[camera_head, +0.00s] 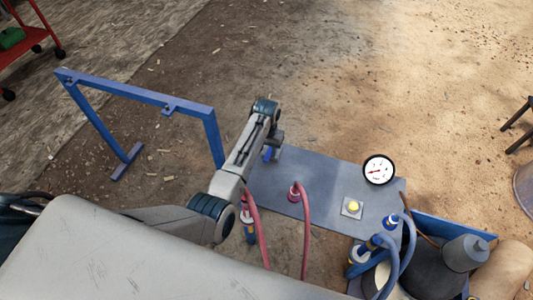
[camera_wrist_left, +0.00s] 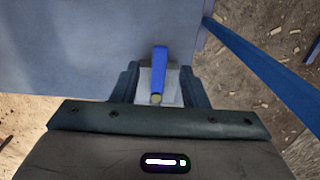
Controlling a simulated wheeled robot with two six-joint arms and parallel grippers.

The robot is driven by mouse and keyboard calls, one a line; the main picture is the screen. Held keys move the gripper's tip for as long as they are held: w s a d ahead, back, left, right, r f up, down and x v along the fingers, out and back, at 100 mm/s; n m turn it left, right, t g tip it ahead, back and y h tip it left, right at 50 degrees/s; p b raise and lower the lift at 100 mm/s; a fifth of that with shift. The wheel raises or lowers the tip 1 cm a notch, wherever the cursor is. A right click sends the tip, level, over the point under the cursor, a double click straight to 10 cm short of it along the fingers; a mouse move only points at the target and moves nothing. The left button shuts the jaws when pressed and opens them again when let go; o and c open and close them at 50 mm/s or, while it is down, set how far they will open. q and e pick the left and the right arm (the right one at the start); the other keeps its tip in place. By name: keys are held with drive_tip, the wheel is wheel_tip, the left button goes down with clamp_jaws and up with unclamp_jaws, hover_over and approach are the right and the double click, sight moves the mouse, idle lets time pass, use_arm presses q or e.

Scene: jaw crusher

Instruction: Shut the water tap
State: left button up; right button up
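The water tap has a blue lever handle (camera_wrist_left: 159,66) that shows in the left wrist view, with a small brass-coloured round part (camera_wrist_left: 156,98) at its near end. A small blue bit of the handle (camera_head: 267,154) shows beside my left gripper in the head view. My left gripper (camera_head: 274,150) is at the far left corner of the grey panel. In the left wrist view my left gripper (camera_wrist_left: 159,82) is open, one finger on each side of the lever, with gaps between. The tap body is mostly hidden. My right gripper is not in view.
The grey panel (camera_head: 325,178) carries a round gauge (camera_head: 379,169), a yellow button (camera_head: 353,206) and red hoses (camera_head: 304,230). Blue hoses (camera_head: 403,250) are at the lower right. A blue frame (camera_head: 135,92) stands left of my arm. Bare ground lies beyond.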

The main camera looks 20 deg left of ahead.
sight(266, 158)
use_arm(q)
drive_tip(key=shift+f, duration=1.85)
clamp_jaws()
